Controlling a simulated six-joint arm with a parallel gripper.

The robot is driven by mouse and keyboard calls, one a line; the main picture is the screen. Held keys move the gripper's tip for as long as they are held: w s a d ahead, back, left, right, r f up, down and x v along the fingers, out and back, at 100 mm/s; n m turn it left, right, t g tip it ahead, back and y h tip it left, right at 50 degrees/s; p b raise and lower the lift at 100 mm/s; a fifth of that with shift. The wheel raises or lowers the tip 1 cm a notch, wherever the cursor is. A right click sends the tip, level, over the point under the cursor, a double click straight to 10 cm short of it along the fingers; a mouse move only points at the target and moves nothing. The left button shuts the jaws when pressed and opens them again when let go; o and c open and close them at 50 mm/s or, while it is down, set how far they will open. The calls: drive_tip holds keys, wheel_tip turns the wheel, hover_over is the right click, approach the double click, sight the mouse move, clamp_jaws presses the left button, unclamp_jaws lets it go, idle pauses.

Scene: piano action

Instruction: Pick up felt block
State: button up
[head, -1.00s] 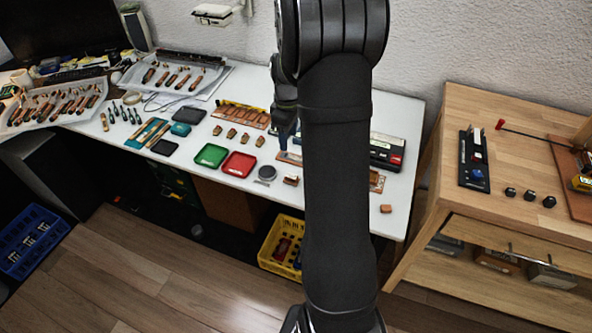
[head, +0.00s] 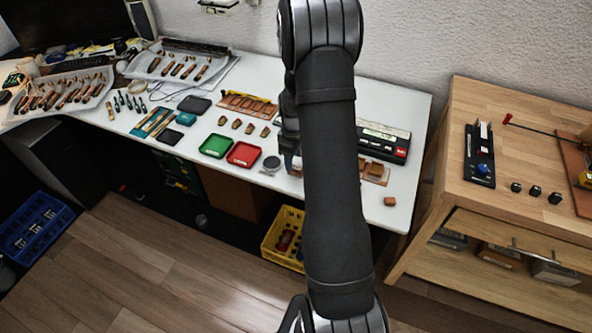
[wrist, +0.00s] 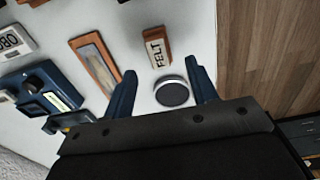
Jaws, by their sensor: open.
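The felt block (wrist: 155,46) shows in the wrist view as a small brown block with a white label reading FELT. It lies on the white table (wrist: 191,28). My gripper (wrist: 160,72) is open and empty, its two blue fingers pointing toward the block, which is beyond the fingertips. A round dark tin with a pale rim (wrist: 172,92) shows between the fingers. In the head view my gripper (head: 290,160) is over the table near the tin (head: 272,164). My arm hides much of that area, so the felt block is hard to make out there.
A red tray (head: 243,154) and a green tray (head: 215,145) lie left of the tin. A wooden-framed piece (wrist: 96,62) and a dark blue device (wrist: 42,90) lie left of the fingers. The table edge is close right of the block. A small orange-brown block (head: 390,201) lies near the front edge.

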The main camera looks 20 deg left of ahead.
wheel_tip(320, 180, down, 4)
drive_tip(key=shift+f, duration=0.2)
drive_tip(key=c, duration=1.1)
drive_tip(key=shift+r, duration=0.1)
drive_tip(key=shift+c, duration=0.2)
drive_tip(key=shift+r, duration=0.55)
drive_tip(key=r, duration=0.1)
drive_tip(key=d+r, duration=0.1)
drive_tip(key=r, duration=0.1)
drive_tip(key=shift+d+r, duration=0.25)
drive_tip(key=shift+r, duration=0.1)
drive_tip(key=d+r, duration=0.6)
drive_tip(key=d, duration=0.4)
drive_tip(key=shift+d, duration=0.15)
drive_tip(key=shift+s, duration=0.1)
